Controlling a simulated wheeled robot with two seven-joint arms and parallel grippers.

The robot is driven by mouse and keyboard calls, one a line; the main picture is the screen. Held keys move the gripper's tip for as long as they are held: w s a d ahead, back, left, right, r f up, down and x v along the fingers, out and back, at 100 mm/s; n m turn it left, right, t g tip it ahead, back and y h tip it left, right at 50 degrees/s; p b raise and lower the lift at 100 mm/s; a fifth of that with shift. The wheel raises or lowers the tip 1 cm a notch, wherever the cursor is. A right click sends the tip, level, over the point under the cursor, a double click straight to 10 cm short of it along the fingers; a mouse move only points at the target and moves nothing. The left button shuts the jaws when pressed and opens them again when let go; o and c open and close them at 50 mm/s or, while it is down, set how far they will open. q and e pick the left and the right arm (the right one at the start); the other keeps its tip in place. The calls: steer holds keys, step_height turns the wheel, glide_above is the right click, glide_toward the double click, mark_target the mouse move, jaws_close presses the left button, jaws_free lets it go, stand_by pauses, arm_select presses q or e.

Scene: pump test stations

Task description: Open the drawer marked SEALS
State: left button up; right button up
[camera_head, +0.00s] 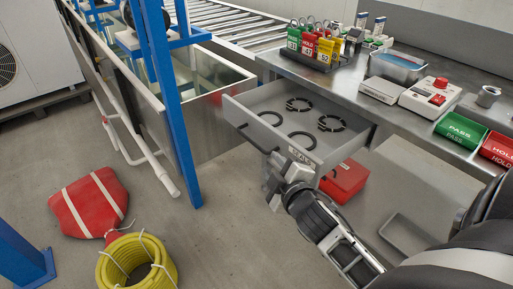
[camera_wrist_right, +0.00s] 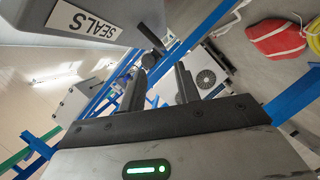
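The drawer marked SEALS (camera_head: 268,107) is pulled out from under the steel bench, with several black rings lying inside. Its dark bar handle (camera_head: 256,139) is on the front panel. My right gripper (camera_head: 273,183) is just in front of the drawer's near corner, below the label. In the right wrist view its two fingers (camera_wrist_right: 161,78) stand apart with a visible gap, and the handle's end (camera_wrist_right: 152,40) shows beyond the tips. My left gripper is not in view.
A red box (camera_head: 345,180) sits below the drawer. A blue post (camera_head: 170,100) stands left of the drawer. A yellow hose coil (camera_head: 137,262) lies on the floor.

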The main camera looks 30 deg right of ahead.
mark_target(258, 147)
steer(key=b+x, duration=0.1)
steer(key=x, duration=1)
steer(key=shift+w+f+b, duration=0.2)
steer(key=shift+w+b, duration=0.1)
steer(key=shift+b, duration=0.05)
steer(key=shift+w+d+f, duration=0.1)
steer(key=shift+w+d, duration=0.05)
steer(key=shift+w, duration=0.35)
jaws_close()
